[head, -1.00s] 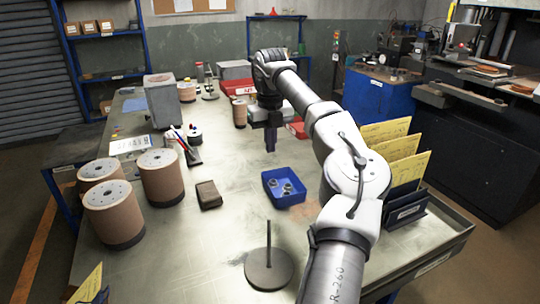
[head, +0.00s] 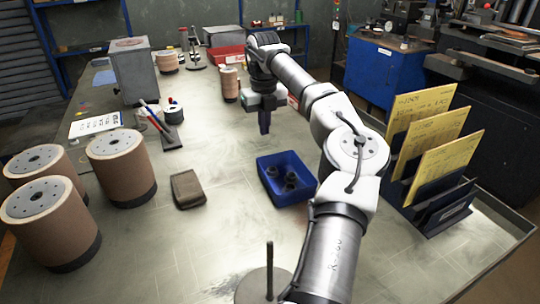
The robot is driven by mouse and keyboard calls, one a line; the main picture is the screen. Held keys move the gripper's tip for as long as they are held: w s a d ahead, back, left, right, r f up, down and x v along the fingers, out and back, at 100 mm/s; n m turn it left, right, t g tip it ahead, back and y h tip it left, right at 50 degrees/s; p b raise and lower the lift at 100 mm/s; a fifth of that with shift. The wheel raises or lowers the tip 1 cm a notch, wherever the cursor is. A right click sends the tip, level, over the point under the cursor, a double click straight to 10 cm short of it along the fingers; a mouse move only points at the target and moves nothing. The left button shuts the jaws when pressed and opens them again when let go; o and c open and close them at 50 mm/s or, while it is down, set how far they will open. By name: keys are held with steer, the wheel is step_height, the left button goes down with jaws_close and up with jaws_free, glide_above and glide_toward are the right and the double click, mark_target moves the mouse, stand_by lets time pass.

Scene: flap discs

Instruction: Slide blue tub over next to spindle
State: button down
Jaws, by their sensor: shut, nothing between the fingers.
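The blue tub (head: 269,187) sits on the workbench right of the middle, with several small dark ring-like parts inside it. The spindle (head: 269,268) is an upright dark rod on a round grey base near the front edge of the picture. My arm covers part of that base on the right. The tub stands behind the spindle with bare bench between them. My gripper (head: 264,130) points down beyond the tub, apart from it. Its fingers are together with nothing in them.
Brown stacks of flap discs (head: 121,166) stand at the left. A dark brown block (head: 187,189) lies left of the tub. A rack with yellow cards (head: 440,150) stands right of my arm. A grey box (head: 131,72) is at the back left.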

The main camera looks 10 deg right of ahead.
step_height(320, 180, down, 8)
steer(key=shift+r+p, duration=0.15)
steer(key=shift+p, duration=0.3)
steer(key=s, duration=0.3)
steer(key=shift+d+r+p, duration=0.3)
steer(key=shift+s+f, duration=0.1)
steer(key=shift+s, duration=0.4)
